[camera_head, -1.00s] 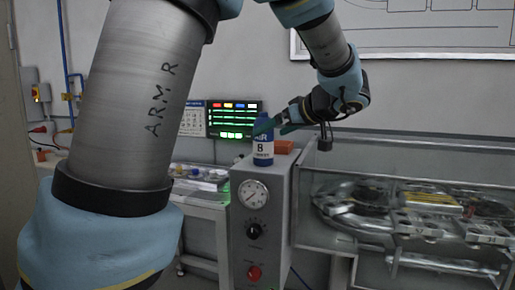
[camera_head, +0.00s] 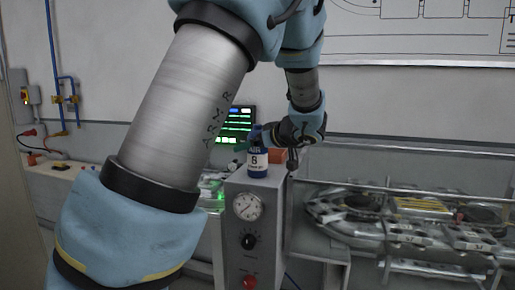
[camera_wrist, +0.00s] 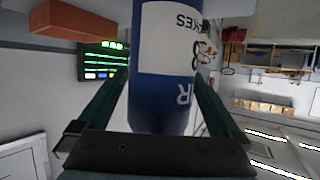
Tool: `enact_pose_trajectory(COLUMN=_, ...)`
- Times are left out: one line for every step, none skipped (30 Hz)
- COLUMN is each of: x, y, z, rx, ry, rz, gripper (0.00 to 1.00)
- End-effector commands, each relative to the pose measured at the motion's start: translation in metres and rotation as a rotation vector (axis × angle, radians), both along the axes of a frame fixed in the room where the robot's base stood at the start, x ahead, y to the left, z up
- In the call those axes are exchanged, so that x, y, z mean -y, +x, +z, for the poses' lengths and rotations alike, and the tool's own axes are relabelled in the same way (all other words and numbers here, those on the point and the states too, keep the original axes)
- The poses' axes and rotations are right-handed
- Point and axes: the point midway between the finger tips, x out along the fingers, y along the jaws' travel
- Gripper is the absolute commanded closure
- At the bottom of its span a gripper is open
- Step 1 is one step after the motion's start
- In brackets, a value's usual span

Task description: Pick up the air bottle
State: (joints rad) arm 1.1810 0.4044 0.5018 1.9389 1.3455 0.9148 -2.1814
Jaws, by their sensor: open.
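The air bottle (camera_head: 257,160) is blue with a white label marked 8 and stands upright on top of a grey cabinet (camera_head: 252,186). My gripper (camera_head: 257,142) is at the upper part of the bottle, reaching in from the right. In the wrist view the bottle (camera_wrist: 165,75) fills the middle, upside down in the picture, between the two dark green fingers of my gripper (camera_wrist: 155,95). The fingers lie on either side of it and are open. Whether either finger touches the bottle cannot be told.
A ring track (camera_head: 410,222) with carriers and a rail is to the right. A lit display (camera_head: 235,125) stands behind.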

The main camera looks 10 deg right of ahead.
Motion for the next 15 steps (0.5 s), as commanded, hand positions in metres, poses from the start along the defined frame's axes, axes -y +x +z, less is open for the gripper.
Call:
enact_pose_trajectory(x=-0.0018, y=0.0029, z=-0.0007, rx=-0.002, ry=0.002, rz=0.000, gripper=0.00)
enact_pose_trajectory(x=-0.0021, y=0.0039, z=-0.0015, rx=-0.002, ry=0.001, rz=-0.001, gripper=0.00)
enact_pose_trajectory(x=-0.0024, y=0.0047, z=-0.0024, rx=-0.002, ry=0.001, rz=-0.002, gripper=0.00)
enact_pose_trajectory(x=-0.0024, y=0.0050, z=-0.0028, rx=-0.001, ry=0.000, rz=-0.001, gripper=0.00)
enact_pose_trajectory(x=-0.0024, y=0.0051, z=-0.0032, rx=-0.001, ry=0.000, rz=-0.001, gripper=0.00)
enact_pose_trajectory(x=-0.0023, y=0.0050, z=-0.0033, rx=-0.001, ry=0.000, rz=-0.002, gripper=0.00)
enact_pose_trajectory(x=-0.0023, y=0.0049, z=-0.0034, rx=-0.001, ry=0.000, rz=-0.001, gripper=0.00)
enact_pose_trajectory(x=-0.0022, y=0.0048, z=-0.0034, rx=-0.001, ry=0.000, rz=-0.002, gripper=0.00)
enact_pose_trajectory(x=-0.0022, y=0.0048, z=-0.0034, rx=-0.001, ry=0.000, rz=-0.001, gripper=0.00)
enact_pose_trajectory(x=-0.0022, y=0.0048, z=-0.0034, rx=-0.001, ry=0.000, rz=-0.002, gripper=0.03)
enact_pose_trajectory(x=-0.0022, y=0.0048, z=-0.0034, rx=-0.001, ry=0.000, rz=-0.001, gripper=0.07)
enact_pose_trajectory(x=-0.0022, y=0.0048, z=-0.0033, rx=-0.001, ry=0.000, rz=-0.001, gripper=0.11)
enact_pose_trajectory(x=-0.0022, y=0.0048, z=-0.0033, rx=-0.001, ry=0.000, rz=-0.001, gripper=0.15)
enact_pose_trajectory(x=-0.0022, y=0.0048, z=-0.0033, rx=-0.001, ry=0.000, rz=-0.001, gripper=0.18)
enact_pose_trajectory(x=-0.0021, y=0.0047, z=-0.0032, rx=-0.001, ry=0.000, rz=-0.001, gripper=0.22)
